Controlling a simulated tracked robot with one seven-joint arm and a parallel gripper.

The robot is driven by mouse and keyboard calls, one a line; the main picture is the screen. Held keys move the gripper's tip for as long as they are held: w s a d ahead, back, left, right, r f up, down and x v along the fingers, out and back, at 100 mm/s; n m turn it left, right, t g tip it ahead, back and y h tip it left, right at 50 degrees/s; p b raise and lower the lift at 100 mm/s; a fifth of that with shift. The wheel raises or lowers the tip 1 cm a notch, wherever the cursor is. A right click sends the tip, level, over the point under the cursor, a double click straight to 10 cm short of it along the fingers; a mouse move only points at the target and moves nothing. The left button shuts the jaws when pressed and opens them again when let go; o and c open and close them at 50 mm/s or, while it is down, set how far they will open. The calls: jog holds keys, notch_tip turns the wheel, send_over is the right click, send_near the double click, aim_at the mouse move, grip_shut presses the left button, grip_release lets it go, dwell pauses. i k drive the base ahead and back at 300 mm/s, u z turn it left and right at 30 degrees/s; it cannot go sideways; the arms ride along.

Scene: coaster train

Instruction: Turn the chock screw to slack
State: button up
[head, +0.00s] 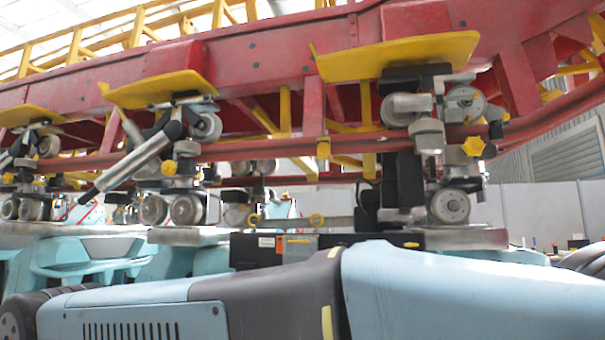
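My gripper is not in view.
The red train frame (250,65) with yellow plates (400,55) hangs over the area. A dark box (258,250) with orange and white labels sits just below the bar. Wheel sets (185,205) stand left, and a grey plate (465,238) lies under the right one.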

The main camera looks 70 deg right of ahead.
aim_at(325, 173)
jog(key=z, duration=0.35)
jog(key=k, duration=0.1)
jog(key=u, duration=0.15)
jog(key=i, duration=0.1)
jog(key=z, duration=2.5)
jog(key=i, duration=0.95)
jog(key=u, duration=0.15)
jog(key=k, duration=0.85)
jog(key=z, duration=0.2)
jog(key=i, duration=0.25)
